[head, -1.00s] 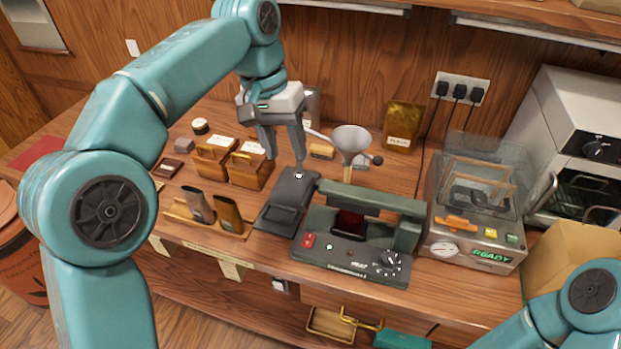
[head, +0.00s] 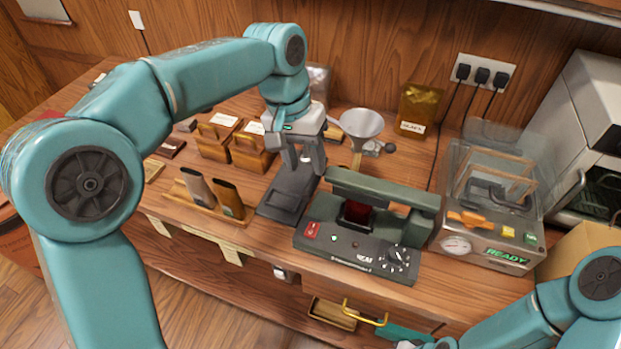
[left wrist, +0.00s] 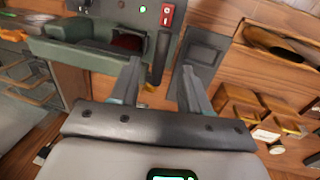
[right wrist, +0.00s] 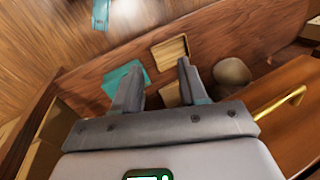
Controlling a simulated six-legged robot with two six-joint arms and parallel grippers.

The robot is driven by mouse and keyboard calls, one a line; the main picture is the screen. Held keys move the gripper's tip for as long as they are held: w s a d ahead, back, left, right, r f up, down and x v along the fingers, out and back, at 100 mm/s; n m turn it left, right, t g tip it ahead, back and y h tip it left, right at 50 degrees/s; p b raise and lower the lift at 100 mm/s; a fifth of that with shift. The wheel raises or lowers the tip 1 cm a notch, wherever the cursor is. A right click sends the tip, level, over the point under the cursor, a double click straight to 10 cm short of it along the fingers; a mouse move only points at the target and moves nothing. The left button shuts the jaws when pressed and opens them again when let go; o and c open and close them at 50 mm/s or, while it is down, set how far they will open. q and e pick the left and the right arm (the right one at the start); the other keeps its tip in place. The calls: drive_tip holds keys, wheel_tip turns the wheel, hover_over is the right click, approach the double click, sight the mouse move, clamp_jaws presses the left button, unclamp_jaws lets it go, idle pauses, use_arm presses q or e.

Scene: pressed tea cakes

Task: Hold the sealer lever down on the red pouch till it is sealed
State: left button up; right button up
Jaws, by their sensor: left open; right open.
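The dark green bag sealer (head: 350,250) stands near the counter's front edge. Its lever (head: 385,191) is a thick green bar above the base. The dark red pouch (head: 356,213) sits under the bar, partly hidden by it; it also shows in the left wrist view (left wrist: 128,42). A green light glows on the sealer's panel. My left gripper (head: 300,168) is open and empty, above the dark flat device left of the sealer, apart from the lever. My right gripper (right wrist: 158,75) is open and empty, low by the counter front; the head view does not show its fingers.
The dark flat device (head: 290,192) lies just left of the sealer. A metal funnel (head: 362,124) stands behind. A machine reading READY (head: 490,240) stands right. Wooden boxes (head: 250,152) and a pouch rack (head: 205,208) are left. An open drawer with a yellow handle (head: 365,315) juts out below.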

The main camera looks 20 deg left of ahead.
sight(310, 184)
use_arm(q)
drive_tip(key=f, duration=0.2)
drive_tip(key=d+f, duration=0.1)
drive_tip(key=f, duration=0.2)
drive_tip(key=shift+f, duration=0.15)
drive_tip(key=shift+s+a, duration=0.1)
drive_tip(key=shift+s, duration=0.05)
clamp_jaws()
